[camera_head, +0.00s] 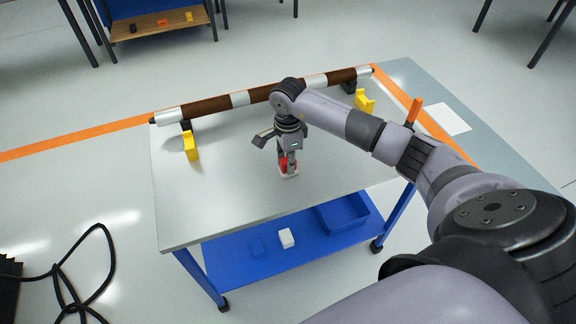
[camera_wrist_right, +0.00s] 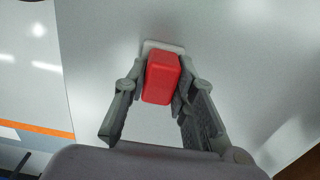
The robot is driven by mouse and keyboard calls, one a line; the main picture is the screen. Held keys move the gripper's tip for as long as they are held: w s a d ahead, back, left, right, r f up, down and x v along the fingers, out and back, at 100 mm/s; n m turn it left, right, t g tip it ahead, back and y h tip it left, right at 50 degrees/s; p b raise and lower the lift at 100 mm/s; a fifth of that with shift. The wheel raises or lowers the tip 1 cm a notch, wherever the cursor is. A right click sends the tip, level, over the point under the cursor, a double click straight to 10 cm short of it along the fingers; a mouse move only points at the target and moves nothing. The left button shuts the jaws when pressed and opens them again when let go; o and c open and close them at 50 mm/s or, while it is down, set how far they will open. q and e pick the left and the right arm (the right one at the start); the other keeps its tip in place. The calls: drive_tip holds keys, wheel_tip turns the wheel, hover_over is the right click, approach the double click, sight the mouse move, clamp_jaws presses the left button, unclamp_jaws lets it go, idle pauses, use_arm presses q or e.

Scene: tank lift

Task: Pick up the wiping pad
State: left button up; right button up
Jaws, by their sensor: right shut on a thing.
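The wiping pad has a red block-shaped grip (camera_wrist_right: 161,78) on a pale base (camera_wrist_right: 152,46), seen in the right wrist view. In the head view the red and white pad (camera_head: 288,168) is at the middle of the grey tabletop, under my right gripper (camera_head: 287,158). My right gripper, also in the right wrist view (camera_wrist_right: 160,85), points down with its two fingers closed on the sides of the red grip. The base appears to be at or very near the tabletop; I cannot tell if it touches. My left gripper is not in view.
A brown tube with silver bands (camera_head: 208,106) lies along the table's (camera_head: 215,200) back edge on supports. Yellow blocks (camera_head: 191,145) (camera_head: 364,101) stand near it. An orange upright piece (camera_head: 414,112) is at the right. A blue lower shelf (camera_head: 300,262) holds a white block (camera_head: 287,238).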

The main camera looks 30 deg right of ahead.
clamp_jaws()
drive_tip(key=shift+r, duration=0.1)
drive_tip(key=shift+r, duration=0.55)
wheel_tip(320, 180, up, 19)
drive_tip(key=b, duration=0.1)
drive_tip(key=shift+b, duration=0.3)
drive_tip(key=shift+f, duration=0.1)
